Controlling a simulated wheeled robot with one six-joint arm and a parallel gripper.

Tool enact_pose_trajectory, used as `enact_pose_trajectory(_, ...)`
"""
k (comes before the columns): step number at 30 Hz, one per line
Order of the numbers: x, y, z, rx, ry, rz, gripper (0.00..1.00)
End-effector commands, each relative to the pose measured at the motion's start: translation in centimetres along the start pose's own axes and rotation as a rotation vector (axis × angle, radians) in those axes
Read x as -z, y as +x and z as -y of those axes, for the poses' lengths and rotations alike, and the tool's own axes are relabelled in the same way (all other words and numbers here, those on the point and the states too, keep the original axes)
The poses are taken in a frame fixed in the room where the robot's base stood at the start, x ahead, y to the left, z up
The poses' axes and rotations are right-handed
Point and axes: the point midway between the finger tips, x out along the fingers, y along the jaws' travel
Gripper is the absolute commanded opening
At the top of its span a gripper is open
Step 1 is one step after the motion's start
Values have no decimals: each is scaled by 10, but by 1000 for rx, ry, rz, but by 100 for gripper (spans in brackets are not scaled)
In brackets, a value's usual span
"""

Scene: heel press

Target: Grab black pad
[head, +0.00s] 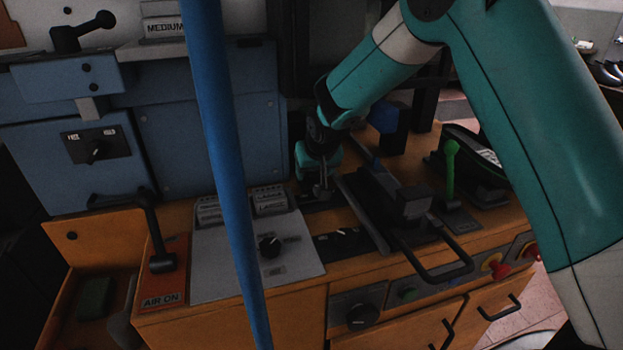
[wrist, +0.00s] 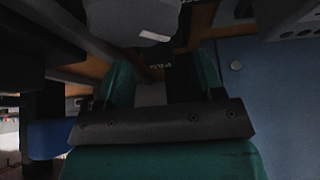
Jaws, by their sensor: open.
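My gripper (head: 322,192) points down at the back of the wooden bench, beside a dark block and a grey rail. In the wrist view, its two teal fingers (wrist: 163,78) stand apart with nothing clearly held between them. A dark rounded part (wrist: 132,20) with a pale label lies ahead of the fingertips. I cannot tell whether it is the black pad. In the head view, a black clamp-like fixture (head: 402,205) with a loop handle sits right of my gripper. No separate black pad can be made out with certainty in the dim light.
A blue pole (head: 222,150) crosses the head view. A grey control panel (head: 250,250), an AIR ON lever (head: 160,262) and a green-knobbed lever (head: 451,165) stand on the bench. A blue machine housing (head: 85,165) rises behind left. Room around my gripper is tight.

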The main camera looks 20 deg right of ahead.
Motion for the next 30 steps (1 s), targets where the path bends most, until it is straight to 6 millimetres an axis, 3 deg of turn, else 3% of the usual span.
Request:
enact_pose_trajectory(4,0,16,-1,0,1,0,62)
enact_pose_trajectory(11,1,18,-1,0,1,-2,62)
enact_pose_trajectory(12,1,18,-1,0,1,-2,59)
enact_pose_trajectory(19,0,18,0,0,1,-1,8)
enact_pose_trajectory(30,3,15,0,1,1,-3,8)
